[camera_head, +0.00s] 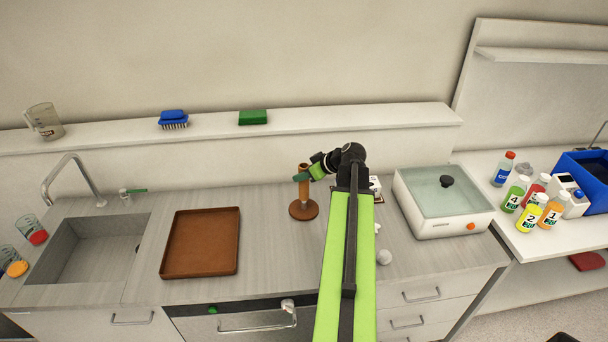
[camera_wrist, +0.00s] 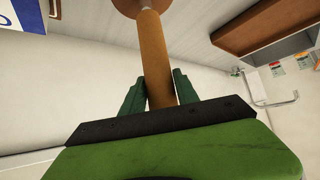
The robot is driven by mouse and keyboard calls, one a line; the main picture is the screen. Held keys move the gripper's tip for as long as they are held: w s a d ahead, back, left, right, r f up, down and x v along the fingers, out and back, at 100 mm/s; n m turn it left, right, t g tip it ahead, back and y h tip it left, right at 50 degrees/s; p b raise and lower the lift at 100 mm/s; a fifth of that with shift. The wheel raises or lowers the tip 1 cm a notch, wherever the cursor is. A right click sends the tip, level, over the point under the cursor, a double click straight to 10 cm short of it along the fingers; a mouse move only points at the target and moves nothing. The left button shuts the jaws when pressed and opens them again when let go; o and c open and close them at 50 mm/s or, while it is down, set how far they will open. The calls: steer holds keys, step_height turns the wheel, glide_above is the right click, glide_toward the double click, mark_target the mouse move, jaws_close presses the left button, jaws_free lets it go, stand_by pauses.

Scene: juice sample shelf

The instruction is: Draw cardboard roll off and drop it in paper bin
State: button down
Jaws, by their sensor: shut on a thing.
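The cardboard roll (camera_head: 304,188) is a tan-brown upright tube over a round brown stand base (camera_head: 299,213) on the counter. It also shows in the wrist view (camera_wrist: 157,60), with the base (camera_wrist: 128,6) at the top of that picture. My gripper (camera_head: 302,176) comes in from the right near the roll's upper end. Its green fingers lie on both sides of the roll in the wrist view (camera_wrist: 160,95) and are shut on it. Any post inside the roll is hidden. I cannot make out a paper bin for certain.
A brown tray (camera_head: 202,277) and sink (camera_head: 90,255) lie to the left. A white water bath (camera_head: 445,225) stands right of my arm. Several bottles (camera_head: 530,219) and a blue bin (camera_head: 572,168) are farther right.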

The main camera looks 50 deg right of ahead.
step_height(320, 180, up, 9)
steer(key=p, duration=0.9)
steer(key=shift+r, duration=0.15)
stand_by(0.7)
stand_by(1.5)
